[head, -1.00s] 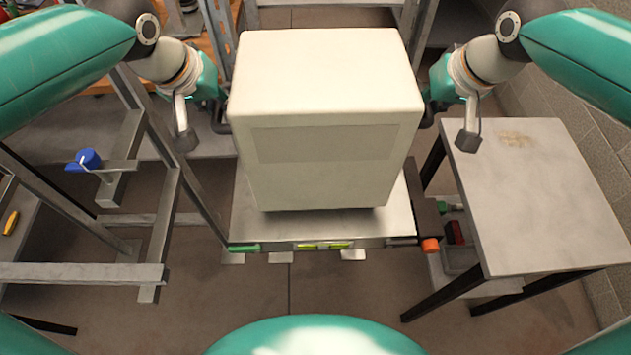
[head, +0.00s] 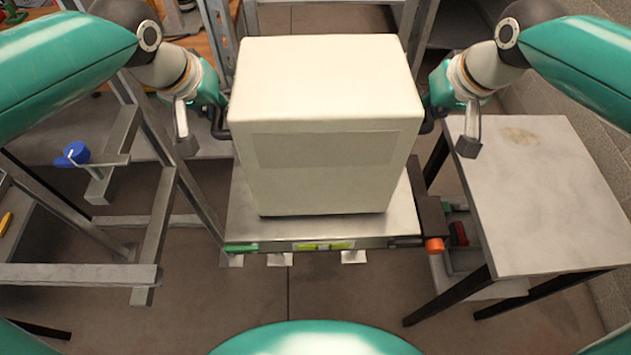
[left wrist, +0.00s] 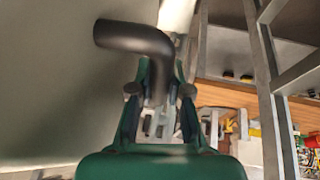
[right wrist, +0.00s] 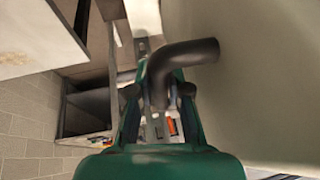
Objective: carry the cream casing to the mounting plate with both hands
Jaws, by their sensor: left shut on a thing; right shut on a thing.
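The cream casing (head: 318,85) is a large box in the middle of the head view, upright, above or on a metal platform (head: 237,208); I cannot tell whether its bottom touches. My left gripper (head: 218,122) is at its left side, shut on a bent black handle (left wrist: 133,37), as the left wrist view shows. My right gripper (head: 430,118) is at its right side, shut on the matching black handle (right wrist: 187,52) in the right wrist view. The casing hides most of the platform and what lies behind it. I cannot make out the mounting plate with certainty.
A grey-topped table (head: 540,190) stands close on the right, by a block wall. A metal frame (head: 80,274) with a blue clamp part (head: 76,152) stands on the left. Green and yellow items lie along the platform's front edge, with an orange part (head: 434,245) at its right corner.

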